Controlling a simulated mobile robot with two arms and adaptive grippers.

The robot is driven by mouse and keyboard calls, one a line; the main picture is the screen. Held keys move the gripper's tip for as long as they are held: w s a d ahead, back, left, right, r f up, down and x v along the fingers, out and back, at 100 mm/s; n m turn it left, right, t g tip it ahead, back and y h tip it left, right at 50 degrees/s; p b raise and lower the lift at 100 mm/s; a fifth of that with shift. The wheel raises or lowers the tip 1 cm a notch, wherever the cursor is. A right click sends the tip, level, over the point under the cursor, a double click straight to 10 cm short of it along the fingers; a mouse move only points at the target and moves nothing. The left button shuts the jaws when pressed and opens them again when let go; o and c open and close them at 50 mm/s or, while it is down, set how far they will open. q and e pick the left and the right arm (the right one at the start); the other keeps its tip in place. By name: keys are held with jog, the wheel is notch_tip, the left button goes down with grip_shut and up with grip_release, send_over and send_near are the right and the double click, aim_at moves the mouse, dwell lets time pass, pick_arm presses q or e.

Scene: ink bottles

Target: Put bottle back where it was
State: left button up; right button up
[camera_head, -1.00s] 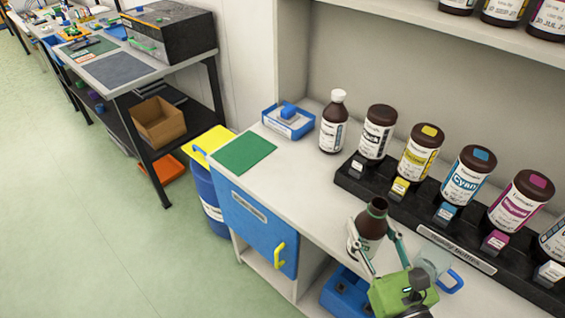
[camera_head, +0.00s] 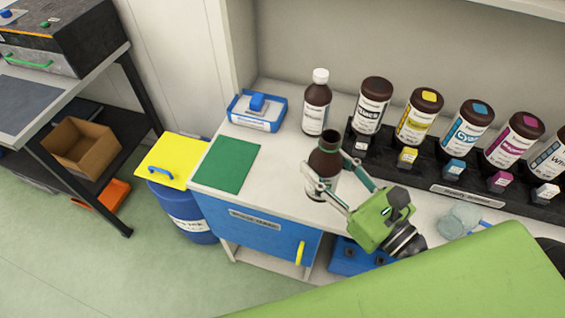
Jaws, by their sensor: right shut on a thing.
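My right gripper (camera_head: 338,181) is shut on a brown bottle (camera_head: 322,168) with an open, capless neck and a pale label. It holds the bottle upright over the white counter (camera_head: 276,188), just in front of the white-capped brown bottle (camera_head: 316,103). I cannot tell whether the held bottle touches the counter. A black rack (camera_head: 415,176) stands to the right with several brown ink bottles in it: black (camera_head: 371,106), yellow (camera_head: 418,116), cyan (camera_head: 466,128), magenta (camera_head: 513,139) and a white-labelled one (camera_head: 549,153) at the right edge. My left gripper does not show.
A green mat (camera_head: 227,164) and a blue tray (camera_head: 244,123) with a blue item lie on the counter's left part. A clear jug (camera_head: 459,221) stands right of the gripper. A yellow-lidded blue barrel (camera_head: 183,218) stands left of the counter. My green arm covers the lower right.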

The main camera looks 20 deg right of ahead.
jog(key=w, duration=0.2)
jog(key=w+p, duration=0.1)
jog(key=shift+w+a+f, duration=0.1)
jog(key=shift+a+f, duration=0.15)
jog(key=shift+f, duration=0.15)
pick_arm(q)
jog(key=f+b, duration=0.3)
jog(key=b, duration=0.2)
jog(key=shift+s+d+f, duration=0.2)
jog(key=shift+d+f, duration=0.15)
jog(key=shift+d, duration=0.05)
pick_arm(e)
jog(key=w+a+f, duration=0.1)
jog(key=w+f, duration=0.2)
jog(key=f, duration=0.1)
jog(key=w+f, duration=0.3)
jog(key=w+a+f, duration=0.1)
jog(key=w+f, duration=0.2)
jog(key=f, duration=0.1)
jog(key=shift+w+a+f, duration=0.15)
jog(key=shift+a+f, duration=0.15)
jog(key=shift+f, duration=0.05)
jog(key=shift+f, duration=0.15)
jog(key=o, duration=1.3)
jog(key=shift+c, duration=0.2)
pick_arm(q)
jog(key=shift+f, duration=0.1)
